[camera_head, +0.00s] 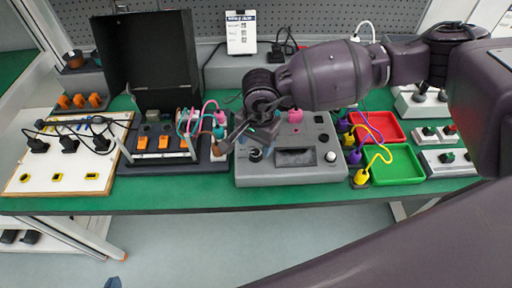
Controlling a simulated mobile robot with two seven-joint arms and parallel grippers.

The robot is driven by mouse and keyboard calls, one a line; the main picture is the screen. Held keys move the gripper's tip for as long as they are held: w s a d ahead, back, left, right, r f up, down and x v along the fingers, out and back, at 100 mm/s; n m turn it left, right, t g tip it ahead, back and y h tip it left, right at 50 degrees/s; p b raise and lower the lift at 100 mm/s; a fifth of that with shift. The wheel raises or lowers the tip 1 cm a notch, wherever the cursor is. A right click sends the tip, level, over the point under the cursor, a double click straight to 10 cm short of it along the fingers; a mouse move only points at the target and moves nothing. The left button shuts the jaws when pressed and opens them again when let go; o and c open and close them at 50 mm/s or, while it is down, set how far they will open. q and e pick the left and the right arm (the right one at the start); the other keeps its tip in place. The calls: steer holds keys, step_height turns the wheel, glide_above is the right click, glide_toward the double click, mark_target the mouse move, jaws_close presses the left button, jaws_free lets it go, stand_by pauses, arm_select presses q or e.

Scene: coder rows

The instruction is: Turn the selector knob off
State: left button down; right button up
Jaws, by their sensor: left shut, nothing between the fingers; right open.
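A grey control box (310,172) stands on the green bench top. It has a dark round selector knob with a pale surround (256,154) at its left, and another round knob (330,156) right of a dark display (295,157). Which way the knobs point is too small to tell. My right gripper (243,139) reaches in from the right and is open, with its fingers just above and left of the left knob. I cannot tell whether it touches the knob. Only the tips of my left gripper (114,284) show at the bottom edge, shut and empty, well off the bench.
Left of the box stand an open black case (146,63) with orange switches and a white board (62,180) with black plugs. A red tray (378,129) and a green tray (398,166) with cables lie right. My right arm crosses above the box.

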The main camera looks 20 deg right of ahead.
mark_target(257, 153)
arm_select(q)
steer(key=shift+s, duration=0.2)
arm_select(e)
step_height(257, 153, up, 7)
steer(key=shift+s, duration=0.15)
arm_select(q)
steer(key=shift+s+f, duration=0.1)
steer(key=shift+s, duration=0.05)
arm_select(e)
steer(key=shift+d, duration=0.1)
arm_select(q)
steer(key=shift+r, duration=0.25)
arm_select(e)
steer(key=shift+s, duration=0.1)
